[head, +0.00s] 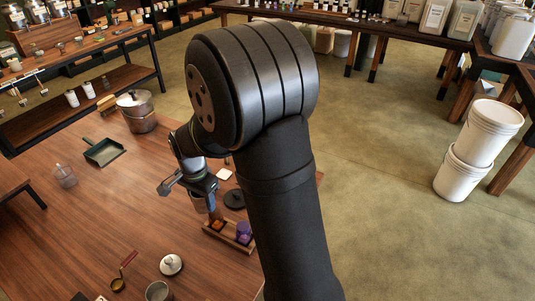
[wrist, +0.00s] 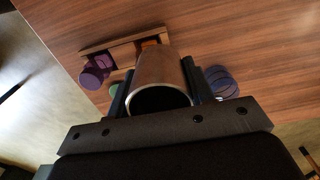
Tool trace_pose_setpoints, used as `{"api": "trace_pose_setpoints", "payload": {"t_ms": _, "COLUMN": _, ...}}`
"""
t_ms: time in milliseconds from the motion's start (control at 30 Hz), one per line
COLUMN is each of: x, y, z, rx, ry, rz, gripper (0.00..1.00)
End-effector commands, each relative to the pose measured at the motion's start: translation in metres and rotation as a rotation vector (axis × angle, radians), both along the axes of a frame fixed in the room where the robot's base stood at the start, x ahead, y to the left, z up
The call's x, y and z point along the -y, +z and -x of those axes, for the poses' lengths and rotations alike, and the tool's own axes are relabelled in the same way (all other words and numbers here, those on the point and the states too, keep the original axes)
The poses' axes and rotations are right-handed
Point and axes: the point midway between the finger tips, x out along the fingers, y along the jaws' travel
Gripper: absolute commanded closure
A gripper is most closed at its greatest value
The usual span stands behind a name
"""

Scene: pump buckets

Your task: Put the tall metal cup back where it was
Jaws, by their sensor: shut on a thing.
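The tall metal cup (wrist: 162,70) is between the two dark fingers of my gripper (wrist: 158,88) in the wrist view, and the gripper is shut on it. Its round rim and dark inside face the wrist camera. In the head view my gripper (head: 198,189) is over the right part of the wooden table, and part of the cup (head: 200,204) shows below it. My arm covers much of that area. I cannot tell whether the cup's base touches the table.
A small wooden rack (head: 212,234) with purple and orange items is close to the cup. A dark round disc (head: 234,200) lies beside it. A pot (head: 137,112), a dustpan (head: 104,151), a glass jar (head: 65,176) and a lid (head: 171,265) stand apart. The table's middle is clear.

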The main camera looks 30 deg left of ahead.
Motion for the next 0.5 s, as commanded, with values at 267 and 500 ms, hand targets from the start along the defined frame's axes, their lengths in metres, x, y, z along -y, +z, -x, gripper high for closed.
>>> {"api": "trace_pose_setpoints", "payload": {"t_ms": 267, "x": -0.0001, "y": 0.0004, "z": -0.0001, "rx": 0.000, "ry": 0.026, "rz": 0.000, "gripper": 0.78}}
{"api": "trace_pose_setpoints", "payload": {"t_ms": 500, "x": -0.0001, "y": 0.0032, "z": 0.0000, "rx": -0.001, "ry": 0.245, "rz": -0.002, "gripper": 0.78}}
